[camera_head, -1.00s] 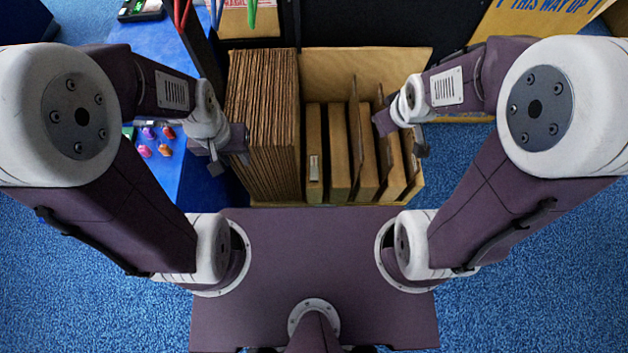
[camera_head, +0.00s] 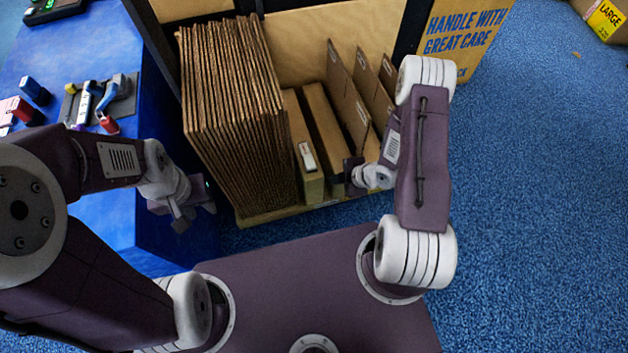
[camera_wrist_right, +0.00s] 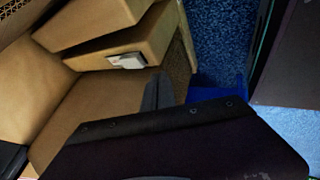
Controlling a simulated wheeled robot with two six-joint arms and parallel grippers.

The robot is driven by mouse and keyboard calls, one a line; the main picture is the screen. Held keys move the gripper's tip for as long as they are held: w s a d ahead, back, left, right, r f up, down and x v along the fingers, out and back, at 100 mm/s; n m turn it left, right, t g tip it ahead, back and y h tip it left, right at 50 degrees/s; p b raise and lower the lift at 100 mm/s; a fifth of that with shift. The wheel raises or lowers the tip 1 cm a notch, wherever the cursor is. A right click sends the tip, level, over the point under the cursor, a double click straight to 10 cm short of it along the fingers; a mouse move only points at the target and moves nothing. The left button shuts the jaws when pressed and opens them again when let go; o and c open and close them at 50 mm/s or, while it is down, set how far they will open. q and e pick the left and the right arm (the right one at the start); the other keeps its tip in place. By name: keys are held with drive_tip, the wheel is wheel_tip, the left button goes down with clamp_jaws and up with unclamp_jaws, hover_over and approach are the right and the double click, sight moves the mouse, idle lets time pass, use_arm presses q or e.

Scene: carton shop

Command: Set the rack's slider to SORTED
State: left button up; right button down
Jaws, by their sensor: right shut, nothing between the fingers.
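The rack (camera_head: 262,217) is a cardboard-coloured bin standing in front of me, filled with flat cartons on edge. A small white piece (camera_head: 307,156), possibly the slider, sits at the front end of a carton; its marking is too small to read. A white piece also shows in the right wrist view (camera_wrist_right: 127,61). My right gripper (camera_head: 353,174) is shut and empty, near the rack's front right, to the right of the white piece and apart from it. My left gripper (camera_head: 190,212) hangs left of the rack, beside the blue table; its finger gap is unclear.
A blue table (camera_head: 150,215) at the left holds several small coloured items and tools. A carton marked HANDLE WITH GREAT CARE (camera_head: 462,38) stands behind right. A carton marked LARGE (camera_head: 603,18) is at the far right.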

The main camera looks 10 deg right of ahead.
sight(309, 162)
use_arm(q)
drive_tip(key=shift+a, duration=0.1)
use_arm(e)
drive_tip(key=shift+r, duration=0.1)
